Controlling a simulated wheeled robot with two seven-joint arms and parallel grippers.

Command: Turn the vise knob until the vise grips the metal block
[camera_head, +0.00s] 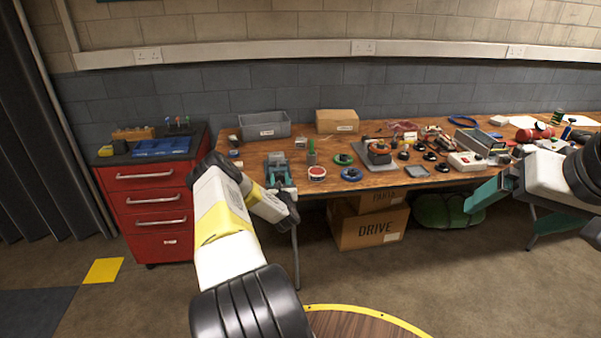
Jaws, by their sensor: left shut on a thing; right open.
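The grey vise (277,162) stands at the front left edge of the wooden workbench. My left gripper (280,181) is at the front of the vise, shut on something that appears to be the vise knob. The knob itself is hidden by the gripper and wrist. The metal block is too small to tell apart between the vise jaws, and I cannot tell whether the jaws touch it. My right gripper (484,196) is open and empty, in front of the bench on the right and apart from everything on it.
A grey bin (264,125) and a cardboard box (337,121) stand behind the vise. A red drawer cabinet (150,199) is at left. Cardboard boxes (368,230) sit under the bench (330,186).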

